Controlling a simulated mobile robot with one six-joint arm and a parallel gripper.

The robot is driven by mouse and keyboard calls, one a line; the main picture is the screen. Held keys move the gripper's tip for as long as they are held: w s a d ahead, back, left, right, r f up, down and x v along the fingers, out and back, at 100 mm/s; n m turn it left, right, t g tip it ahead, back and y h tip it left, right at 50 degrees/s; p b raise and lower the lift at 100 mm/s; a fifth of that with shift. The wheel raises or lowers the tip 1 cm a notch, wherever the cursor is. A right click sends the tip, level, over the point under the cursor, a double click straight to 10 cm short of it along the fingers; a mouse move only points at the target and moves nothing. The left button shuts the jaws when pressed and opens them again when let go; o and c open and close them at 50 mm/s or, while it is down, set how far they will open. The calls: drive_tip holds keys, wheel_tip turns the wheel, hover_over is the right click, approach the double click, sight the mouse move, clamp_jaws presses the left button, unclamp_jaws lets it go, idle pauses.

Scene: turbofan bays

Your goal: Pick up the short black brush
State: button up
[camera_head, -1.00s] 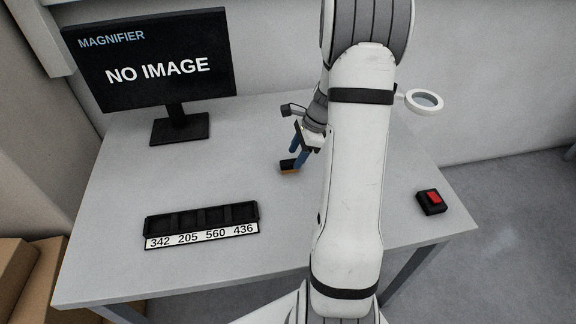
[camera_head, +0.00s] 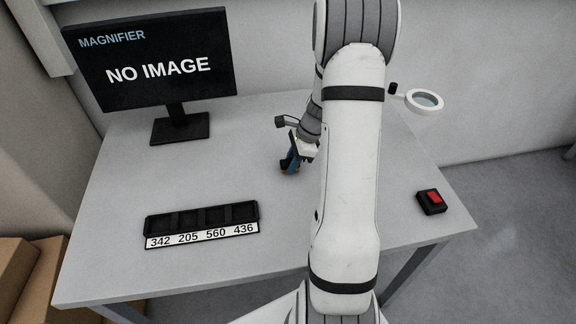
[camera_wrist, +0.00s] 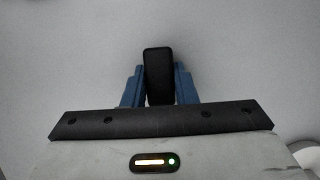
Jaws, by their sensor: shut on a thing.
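The short black brush (camera_wrist: 158,75) stands between the two blue fingers of my gripper (camera_wrist: 158,88) in the wrist view, with a finger against each side. Its dark top face shows there. In the head view my gripper (camera_head: 291,164) is low at the middle of the table, and the fingers hide most of the brush. Only a small tan and dark bit of it shows at the fingertips. I cannot tell whether it still touches the table.
A black tray (camera_head: 203,229) with numbered slots lies at the front left of the grey table (camera_head: 270,275). A monitor (camera_head: 150,65) stands at the back left. A red button box (camera_head: 431,201) is at the right, and a ring magnifier (camera_head: 424,102) is at the back right.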

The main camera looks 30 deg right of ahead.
drive_tip(key=shift+c, duration=0.9)
drive_tip(key=shift+r, duration=0.1)
wheel_tip(320, 180, up, 10)
drive_tip(key=shift+f, duration=0.1)
